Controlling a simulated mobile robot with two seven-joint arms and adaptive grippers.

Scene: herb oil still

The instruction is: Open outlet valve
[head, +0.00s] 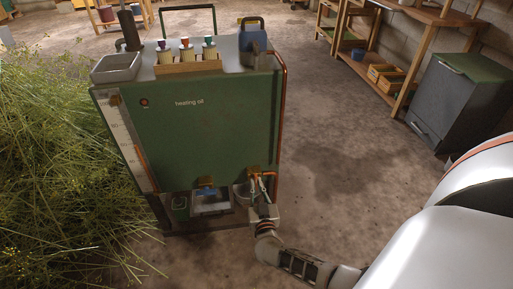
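The green still cabinet (205,125), marked "heating oil", stands in the middle of the head view. A blue-handled valve (207,190) sits low on its front, above a pale metal tray (211,207). To its right is a brass fitting (254,170) beside a copper pipe (278,130). Which of the two is the outlet valve I cannot tell. My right gripper (262,184) is just below and in front of the brass fitting, fingers pointing up toward it. Contact and finger opening are too small to tell. My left gripper is not in view.
Cut herbs (55,170) are heaped against the cabinet's left side. A rack of small bottles (188,62) and a blue can (252,38) are on top. The floor (350,150) to the right is clear up to a grey bin (455,100).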

